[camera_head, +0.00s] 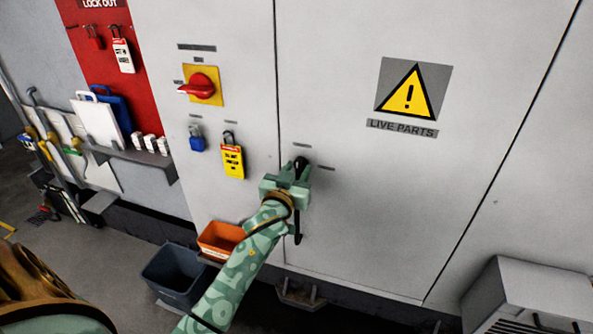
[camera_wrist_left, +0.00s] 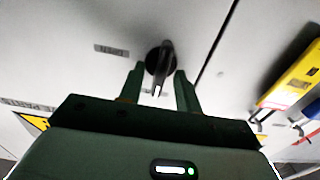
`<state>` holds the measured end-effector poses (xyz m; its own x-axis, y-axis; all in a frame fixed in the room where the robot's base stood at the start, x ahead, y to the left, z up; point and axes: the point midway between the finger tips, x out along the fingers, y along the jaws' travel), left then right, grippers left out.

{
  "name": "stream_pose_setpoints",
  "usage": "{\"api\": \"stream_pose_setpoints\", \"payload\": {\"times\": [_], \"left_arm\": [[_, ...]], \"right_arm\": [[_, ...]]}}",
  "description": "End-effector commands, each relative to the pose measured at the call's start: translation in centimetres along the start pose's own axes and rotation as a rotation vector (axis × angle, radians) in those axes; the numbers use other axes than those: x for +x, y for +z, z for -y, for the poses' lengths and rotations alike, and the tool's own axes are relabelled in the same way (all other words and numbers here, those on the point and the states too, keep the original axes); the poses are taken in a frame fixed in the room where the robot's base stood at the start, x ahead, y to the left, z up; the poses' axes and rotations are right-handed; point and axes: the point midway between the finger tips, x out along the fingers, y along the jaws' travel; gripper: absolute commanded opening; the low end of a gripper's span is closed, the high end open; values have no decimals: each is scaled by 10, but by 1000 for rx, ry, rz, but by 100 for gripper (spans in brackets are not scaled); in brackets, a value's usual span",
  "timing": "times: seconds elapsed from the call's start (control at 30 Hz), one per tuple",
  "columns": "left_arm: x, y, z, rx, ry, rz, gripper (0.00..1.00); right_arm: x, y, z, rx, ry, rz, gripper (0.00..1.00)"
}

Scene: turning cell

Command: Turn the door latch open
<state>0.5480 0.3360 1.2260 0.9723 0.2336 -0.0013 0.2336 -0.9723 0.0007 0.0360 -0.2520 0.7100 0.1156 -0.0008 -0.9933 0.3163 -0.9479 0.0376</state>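The black door latch (camera_head: 302,163) sits on the light grey cabinet door (camera_head: 350,220), just right of the door seam. It is partly hidden by my left gripper (camera_head: 290,174) in the head view. In the left wrist view the latch (camera_wrist_left: 166,60) is a round black base with a narrow handle. The two green fingers of my left gripper stand apart on either side of the handle, with gaps visible. The gripper is open. I cannot tell how deep the fingertips reach around it. My right gripper is not in view.
A red rotary switch (camera_head: 202,86), a blue padlock (camera_head: 197,139) and a yellow tag (camera_head: 232,160) are on the panel left of the door. Orange (camera_head: 219,238) and dark grey (camera_head: 172,276) bins stand below. A grey vented box (camera_head: 530,293) is at lower right.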

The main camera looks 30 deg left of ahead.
Motion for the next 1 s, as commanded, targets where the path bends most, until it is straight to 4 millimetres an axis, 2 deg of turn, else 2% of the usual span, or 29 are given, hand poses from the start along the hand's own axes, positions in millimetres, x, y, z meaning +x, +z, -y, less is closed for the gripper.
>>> {"api": "stream_pose_setpoints", "payload": {"times": [0.23, 0.27, 0.37, 0.4, 0.77, 1.0], "left_arm": [[1, 0, 0, 0, 0, 0, 34], [1, 0, 0, 0, 0, 0, 31], [1, 0, 0, 0, 0, 0, 3], [1, 0, 0, 0, 0, 0, 0], [1, 0, 0, 32, 0, 0, 0], [1, -2, -1, 159, 0, -1, 0]], "right_arm": [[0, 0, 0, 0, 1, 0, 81], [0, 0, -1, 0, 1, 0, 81], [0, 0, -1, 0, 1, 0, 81], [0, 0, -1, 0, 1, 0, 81], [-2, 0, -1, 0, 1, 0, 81], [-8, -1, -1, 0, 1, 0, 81]]}}
